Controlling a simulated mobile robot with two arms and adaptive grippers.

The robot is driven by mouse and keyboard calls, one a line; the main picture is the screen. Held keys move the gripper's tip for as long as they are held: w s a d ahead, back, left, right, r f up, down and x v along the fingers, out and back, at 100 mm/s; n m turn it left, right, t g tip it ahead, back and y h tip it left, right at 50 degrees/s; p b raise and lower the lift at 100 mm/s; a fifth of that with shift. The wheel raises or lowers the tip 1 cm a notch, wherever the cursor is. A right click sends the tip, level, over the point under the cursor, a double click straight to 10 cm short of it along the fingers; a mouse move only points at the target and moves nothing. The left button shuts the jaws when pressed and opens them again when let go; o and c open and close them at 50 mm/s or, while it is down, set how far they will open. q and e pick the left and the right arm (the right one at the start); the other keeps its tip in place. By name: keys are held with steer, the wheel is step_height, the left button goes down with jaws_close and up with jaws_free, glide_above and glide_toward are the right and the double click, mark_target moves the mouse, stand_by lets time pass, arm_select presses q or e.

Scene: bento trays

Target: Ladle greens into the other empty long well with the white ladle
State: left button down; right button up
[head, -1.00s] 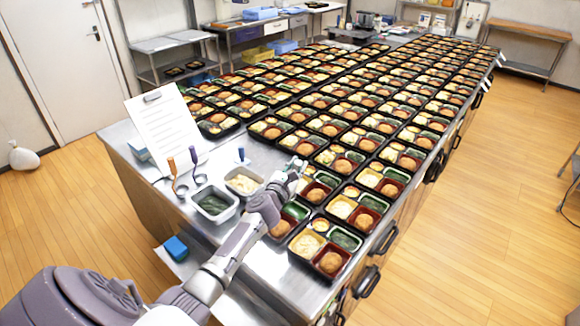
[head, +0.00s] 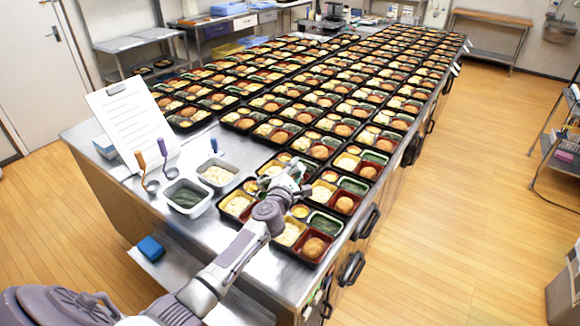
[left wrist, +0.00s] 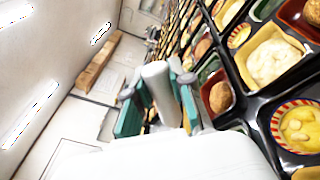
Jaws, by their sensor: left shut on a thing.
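My left gripper (head: 287,183) is over the near rows of bento trays in the head view. In the left wrist view its teal fingers (left wrist: 158,100) are shut around a white handle (left wrist: 158,82), which looks like the white ladle's. The ladle's bowl and any greens in it are hidden. A white tub of dark greens (head: 187,198) stands on the steel counter, left of the gripper. The nearest tray (head: 300,262) has pale food, a brown ball, a small yellow cup and greens in a long well. My arm and gripper hide parts of the trays behind them, so I cannot tell which long well is empty.
A tub of pale food (head: 216,176) stands beside the greens. Ladles with an orange handle (head: 140,160) and a purple handle (head: 163,150) stand near a clipboard (head: 133,125). Rows of filled trays cover most of the counter. A blue sponge-like block (head: 151,248) lies lower left.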

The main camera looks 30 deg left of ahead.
arm_select(q)
steer(key=d+f+m+b, duration=0.1)
steer(key=d+f+m, duration=0.2)
steer(key=f+m, duration=0.1)
steer(key=shift+w+d+f+m+b, duration=0.35)
steer(key=shift+m, duration=0.05)
steer(key=shift+d, duration=0.1)
stand_by(1.3)
